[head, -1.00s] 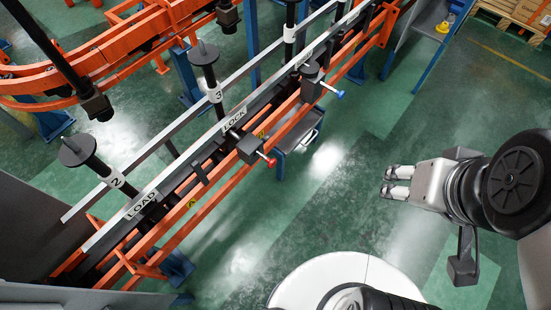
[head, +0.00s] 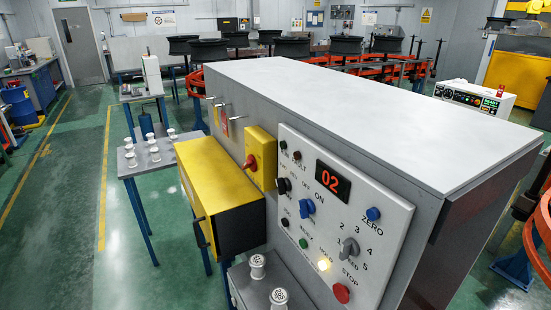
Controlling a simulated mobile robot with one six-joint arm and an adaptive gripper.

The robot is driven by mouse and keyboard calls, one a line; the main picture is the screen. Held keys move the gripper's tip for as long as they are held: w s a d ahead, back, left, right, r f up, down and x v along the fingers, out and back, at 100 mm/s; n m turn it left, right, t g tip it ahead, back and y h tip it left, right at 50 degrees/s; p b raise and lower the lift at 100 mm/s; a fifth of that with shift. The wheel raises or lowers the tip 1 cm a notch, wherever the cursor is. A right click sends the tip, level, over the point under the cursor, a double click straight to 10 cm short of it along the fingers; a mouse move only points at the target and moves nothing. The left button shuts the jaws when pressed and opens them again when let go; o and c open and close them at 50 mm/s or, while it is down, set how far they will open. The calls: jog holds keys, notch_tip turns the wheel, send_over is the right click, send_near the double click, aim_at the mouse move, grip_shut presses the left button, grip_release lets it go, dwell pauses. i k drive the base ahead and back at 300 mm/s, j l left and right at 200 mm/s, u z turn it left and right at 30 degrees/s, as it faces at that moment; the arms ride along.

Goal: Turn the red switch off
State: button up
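A red rotary switch (head: 250,163) sits on a yellow plate (head: 264,148) on the side of a large grey cabinet (head: 390,115). It is left of the control panel and above the yellow box. Its exact handle angle is too small to tell. My gripper is not in view in the head view now.
The white control panel (head: 388,212) carries a red "02" display (head: 333,182), a blue knob (head: 307,207), a grey dial (head: 350,249) and a red stop button (head: 341,293). The yellow box (head: 215,190) juts out below the switch. Green floor (head: 125,270) at left is clear.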

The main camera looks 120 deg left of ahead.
aim_at(250, 163)
jog(key=u, duration=0.5)
jog(key=l+u, duration=0.1)
jog(key=u, duration=1.8)
jog(key=k+u, duration=0.1)
jog(key=u, duration=1.35)
jog(key=k+l, duration=0.05)
